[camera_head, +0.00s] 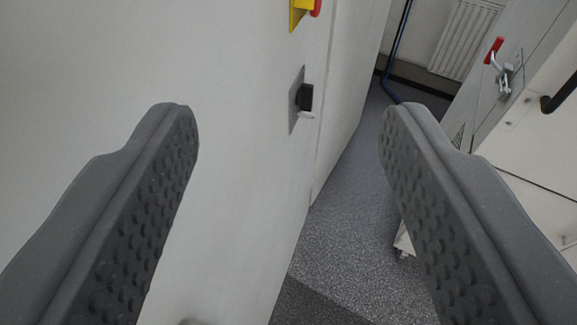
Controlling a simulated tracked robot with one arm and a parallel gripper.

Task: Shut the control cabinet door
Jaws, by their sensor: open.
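The control cabinet door (235,120) is a large pale grey panel filling the left and middle of the view. A dark latch or handle on a grey plate (297,98) sits near its right edge. A yellow part with a red piece (302,14) shows above the latch, cut off by the top of the picture. My gripper (290,115) is open and empty. Its left finger overlaps the pale panel in the picture, and its right finger is over the floor. The latch lies between the fingertips in the picture, and I see no contact. How far the door stands open is unclear.
Speckled grey floor (345,225) runs between the panel and a grey-white unit at the right. That unit carries a red-handled clamp (497,60) and a black handle (560,95). A blue cable (391,60) and a white radiator (466,38) are at the back.

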